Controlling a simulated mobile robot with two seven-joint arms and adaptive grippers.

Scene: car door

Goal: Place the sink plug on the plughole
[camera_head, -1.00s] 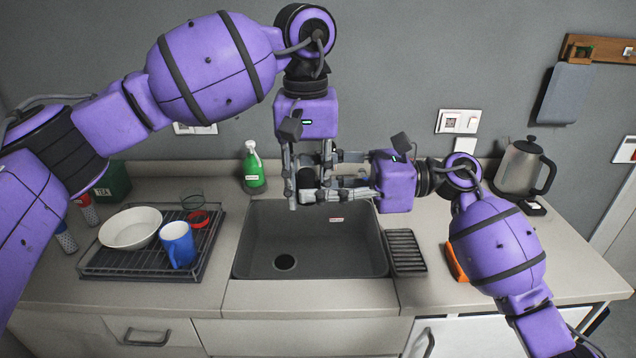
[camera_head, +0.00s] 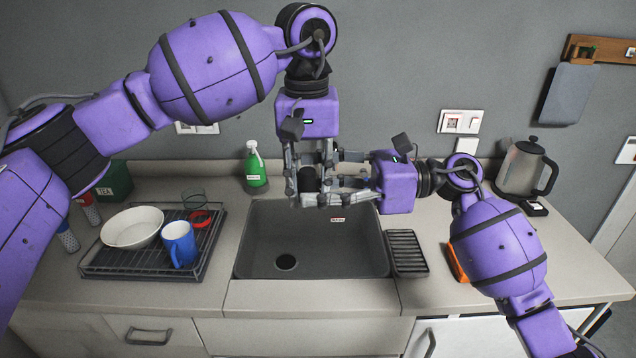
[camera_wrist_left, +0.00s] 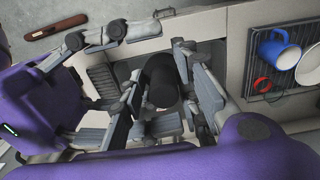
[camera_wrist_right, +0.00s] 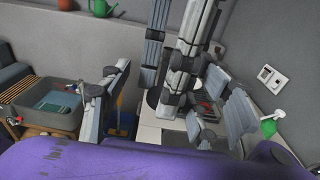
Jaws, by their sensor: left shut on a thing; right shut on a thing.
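The sink plug, a black cylinder, shows between my grippers in the head view (camera_head: 308,180) and in the left wrist view (camera_wrist_left: 161,84). My left gripper (camera_head: 308,186) points down from above and is shut on it. My right gripper (camera_head: 322,184) reaches in from the right, its fingers crossing the left ones, and is also shut on it. Its exact contact is partly hidden by the overlapping fingers. They hold the plug above the back edge of the dark sink (camera_head: 345,255). The round black plughole (camera_head: 286,262) is uncovered in the sink floor, below and left of the plug.
A drying rack (camera_head: 140,268) with a white bowl (camera_head: 132,228) and a blue mug (camera_head: 179,244) stands left of the sink. A green spray bottle (camera_head: 255,168) stands behind it. A kettle (camera_head: 522,170) is at right. The sink basin is empty.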

